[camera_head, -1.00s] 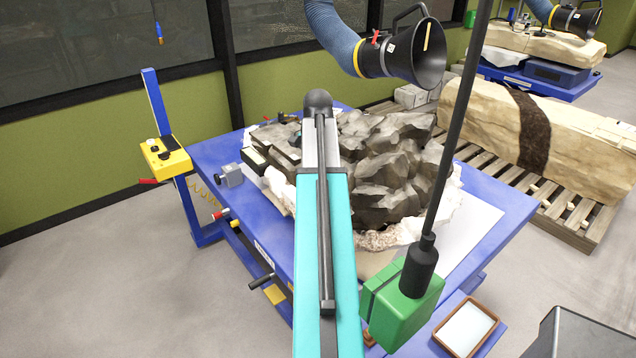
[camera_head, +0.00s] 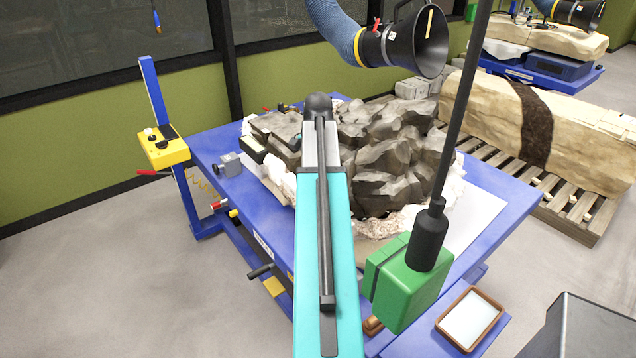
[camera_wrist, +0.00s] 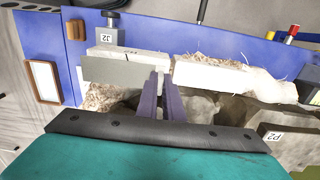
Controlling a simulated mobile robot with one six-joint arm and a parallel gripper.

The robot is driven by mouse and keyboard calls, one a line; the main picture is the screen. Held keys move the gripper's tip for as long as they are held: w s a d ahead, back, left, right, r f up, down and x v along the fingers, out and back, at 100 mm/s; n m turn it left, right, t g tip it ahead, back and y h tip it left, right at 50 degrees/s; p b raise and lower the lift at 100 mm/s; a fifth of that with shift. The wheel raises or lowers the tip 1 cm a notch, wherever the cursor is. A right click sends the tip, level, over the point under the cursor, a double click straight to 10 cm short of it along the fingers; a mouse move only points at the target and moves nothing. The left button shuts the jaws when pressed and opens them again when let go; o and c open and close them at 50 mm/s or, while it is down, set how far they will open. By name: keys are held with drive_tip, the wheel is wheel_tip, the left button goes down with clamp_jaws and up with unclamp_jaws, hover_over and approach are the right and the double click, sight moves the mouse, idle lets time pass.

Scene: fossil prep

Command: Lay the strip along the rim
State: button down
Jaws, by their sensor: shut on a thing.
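My gripper (camera_wrist: 163,90) shows in the wrist view, with its two dark fingers close together. It is shut on a flat grey-green strip (camera_wrist: 112,73), which reaches out to the left from the fingers. The strip lies in front of a whitish rim section (camera_wrist: 125,59). A second whitish rim section (camera_wrist: 212,73) is to the right of the fingers. I cannot tell whether the strip touches the rim. In the head view my own arm hides the gripper and the strip. Dark rock (camera_head: 385,155) sits in a pale plaster jacket (camera_head: 385,222).
The blue table (camera_head: 490,222) bears the rock. A grey block (camera_wrist: 107,32) marked J2 is beside the rim. A green box (camera_head: 400,285) on a black rod is right of my arm. A brown-rimmed tray (camera_head: 493,338) stands front right. A black hose nozzle (camera_head: 418,45) hangs above the back.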

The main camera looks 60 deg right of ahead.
drive_tip(key=shift+f+b, duration=0.3)
drive_tip(key=shift+f, duration=1.05)
drive_tip(key=shift+f, duration=0.15)
drive_tip(key=c, duration=1.8)
unclamp_jaws()
drive_tip(key=shift+r+b, duration=1.6)
drive_tip(key=shift+r, duration=5.35)
